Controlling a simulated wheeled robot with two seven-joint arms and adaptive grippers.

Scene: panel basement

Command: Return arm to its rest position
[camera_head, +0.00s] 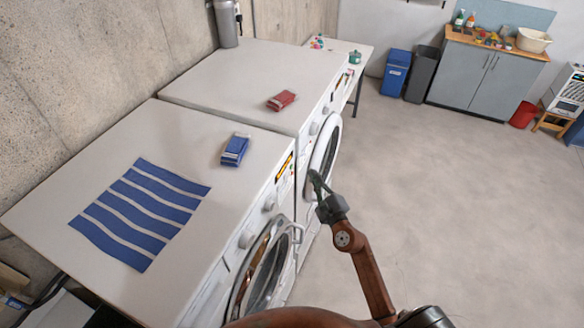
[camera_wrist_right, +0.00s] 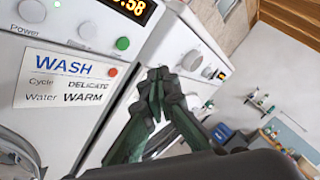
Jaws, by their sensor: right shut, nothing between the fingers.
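My right arm reaches up from the bottom of the head view, and its dark green gripper (camera_head: 317,184) is in front of the machines, near the gap between the two washer fronts. In the right wrist view the gripper (camera_wrist_right: 157,80) has its fingertips together with nothing between them. It appears close to the machine fronts; whether it touches them I cannot tell. My left gripper is not in view.
The near washer (camera_head: 262,272) has a round door; a striped cloth (camera_head: 143,212) and blue bundle (camera_head: 235,150) lie on top. A red bundle (camera_head: 281,100) lies on the far machine (camera_head: 235,75). A "WASH" label (camera_wrist_right: 65,79) shows up close. Open floor (camera_head: 450,220) lies right.

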